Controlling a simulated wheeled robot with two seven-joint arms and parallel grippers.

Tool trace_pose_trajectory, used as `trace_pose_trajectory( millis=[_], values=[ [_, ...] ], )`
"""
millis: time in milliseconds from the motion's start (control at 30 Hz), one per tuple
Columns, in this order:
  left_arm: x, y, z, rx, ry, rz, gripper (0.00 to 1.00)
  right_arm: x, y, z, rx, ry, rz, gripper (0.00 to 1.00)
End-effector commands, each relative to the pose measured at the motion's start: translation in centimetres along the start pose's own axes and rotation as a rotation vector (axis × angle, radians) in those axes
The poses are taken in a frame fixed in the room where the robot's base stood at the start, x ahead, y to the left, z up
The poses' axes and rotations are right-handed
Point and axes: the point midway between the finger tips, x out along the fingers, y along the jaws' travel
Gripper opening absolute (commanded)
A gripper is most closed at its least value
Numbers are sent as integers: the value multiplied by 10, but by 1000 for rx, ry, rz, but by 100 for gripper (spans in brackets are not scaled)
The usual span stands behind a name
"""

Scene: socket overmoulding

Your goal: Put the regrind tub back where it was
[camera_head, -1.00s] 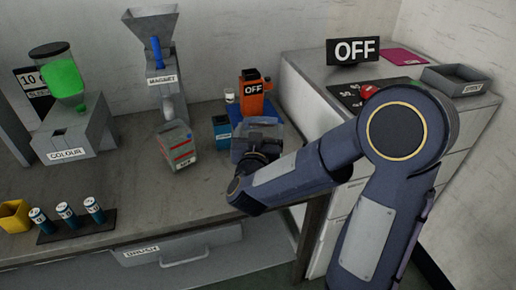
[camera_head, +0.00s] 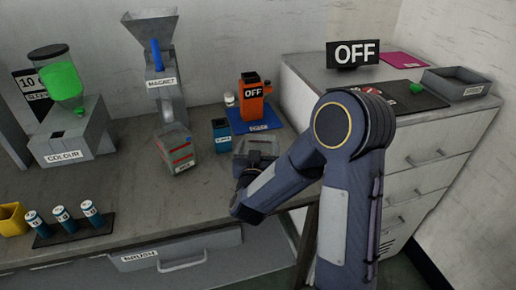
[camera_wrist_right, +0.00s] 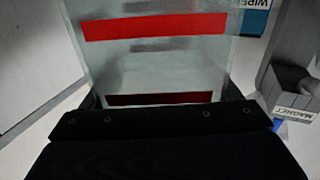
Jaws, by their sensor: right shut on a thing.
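The regrind tub is a grey translucent tub (camera_head: 262,146) near the bench's right front in the head view, partly hidden by my arm. In the right wrist view the tub (camera_wrist_right: 160,60) shows red bands; no label on it is readable. My right gripper (camera_head: 246,168) is shut on it, and its dark jaws (camera_wrist_right: 160,108) cross the tub's near side. I cannot tell whether the tub touches the bench. A blue mat (camera_head: 262,127) lies just behind it. My left gripper is not in view.
An orange OFF unit (camera_head: 254,103) stands on the mat's back. A blue box (camera_head: 222,135) and another red-banded tub (camera_head: 180,150) stand to the left. The magnet hopper (camera_head: 160,85) is behind. A drawer cabinet (camera_head: 425,160) is at right. The front middle bench is clear.

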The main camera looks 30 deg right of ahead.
Motion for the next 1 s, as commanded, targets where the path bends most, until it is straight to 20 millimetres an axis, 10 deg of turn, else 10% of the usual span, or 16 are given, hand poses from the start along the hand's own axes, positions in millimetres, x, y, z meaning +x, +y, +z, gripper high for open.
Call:
trace_pose_trajectory(
  millis=[33,67,167,500,1000],
  values=[
    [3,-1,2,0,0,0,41,0,0,3,0,1,0,28],
    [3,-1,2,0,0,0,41,0,0,3,0,0,0,85],
    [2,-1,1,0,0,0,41,0,0,2,0,0,0,98],
    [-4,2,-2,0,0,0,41,0,0,-5,0,0,0,100],
    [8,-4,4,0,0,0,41,-97,-2,-1,-1,0,-5,100]
  ],
)
